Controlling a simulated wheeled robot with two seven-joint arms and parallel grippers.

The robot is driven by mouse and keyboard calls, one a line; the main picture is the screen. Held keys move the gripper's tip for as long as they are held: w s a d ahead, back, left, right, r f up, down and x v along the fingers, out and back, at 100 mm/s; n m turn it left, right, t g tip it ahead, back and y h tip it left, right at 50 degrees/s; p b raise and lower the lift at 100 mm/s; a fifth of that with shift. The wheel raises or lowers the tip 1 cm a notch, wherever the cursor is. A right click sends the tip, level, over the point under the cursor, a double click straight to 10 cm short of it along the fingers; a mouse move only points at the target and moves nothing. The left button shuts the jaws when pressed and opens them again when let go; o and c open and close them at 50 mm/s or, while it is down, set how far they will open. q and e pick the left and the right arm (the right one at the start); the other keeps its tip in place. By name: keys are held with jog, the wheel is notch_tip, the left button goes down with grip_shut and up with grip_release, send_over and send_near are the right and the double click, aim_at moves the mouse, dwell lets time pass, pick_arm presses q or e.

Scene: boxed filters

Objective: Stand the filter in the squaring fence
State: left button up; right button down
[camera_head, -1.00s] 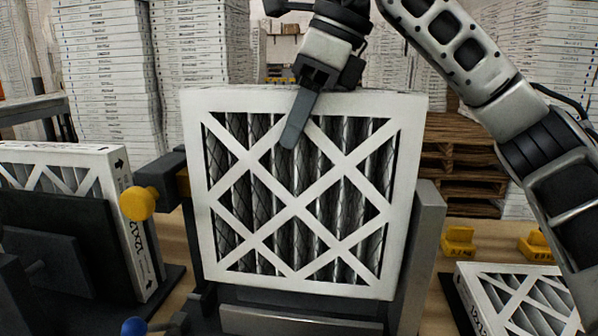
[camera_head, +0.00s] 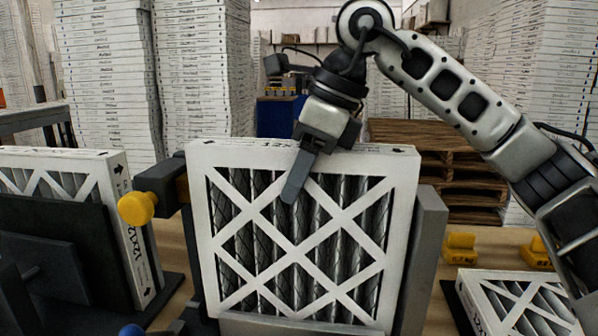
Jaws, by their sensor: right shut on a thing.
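A white-framed pleated filter (camera_head: 300,229) with a diagonal lattice face stands upright in the middle of the head view. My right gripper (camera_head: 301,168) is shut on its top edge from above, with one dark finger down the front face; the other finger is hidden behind. The filter sits between the squaring fence's grey upright (camera_head: 428,252) on the right and a dark block with a yellow knob (camera_head: 137,208) on the left. Its bottom edge is low, near the fence's grey front ledge (camera_head: 290,327); I cannot tell whether it touches the base. My left gripper is not in view.
Another filter (camera_head: 135,235) stands at the left behind a dark plate (camera_head: 50,275). One more filter (camera_head: 525,300) lies at lower right, near yellow blocks (camera_head: 460,248). Stacked boxes (camera_head: 110,80) and wooden pallets (camera_head: 430,160) fill the background.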

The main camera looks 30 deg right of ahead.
jog(key=shift+f, duration=0.3)
jog(key=c, duration=0.8)
grip_release()
jog(key=shift+c, duration=0.2)
jog(key=shift+r, duration=0.15)
jog(key=p+v, duration=0.1)
jog(key=v, duration=1.1)
jog(key=shift+w+a+p, duration=0.25)
jog(key=shift+p, duration=0.15)
jog(key=shift+s+d+r, duration=0.2)
jog(key=shift+r, duration=0.3)
